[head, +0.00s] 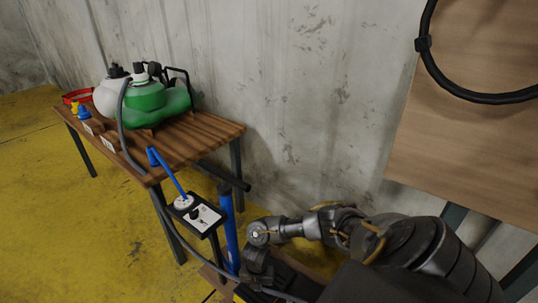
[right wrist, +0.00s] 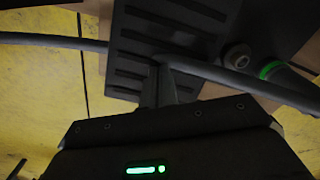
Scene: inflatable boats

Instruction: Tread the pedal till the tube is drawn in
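A black ribbed pedal (right wrist: 131,72) lies under my right gripper in the right wrist view. My right gripper (right wrist: 166,84) points down at it with its fingers together, and nothing shows held between them. I cannot tell whether the fingertips touch the pedal. In the head view my right gripper (head: 257,268) is low in the middle, partly hiding the pedal area. A grey tube (head: 126,140) runs from the green and white containers down past the table's front edge toward the floor. A grey tube (right wrist: 235,82) also crosses the right wrist view near the fingers. My left gripper is out of view.
A wooden table (head: 205,140) holds a green container (head: 146,97) and a white one (head: 107,97). A concrete wall is behind. Yellow floor at left is clear.

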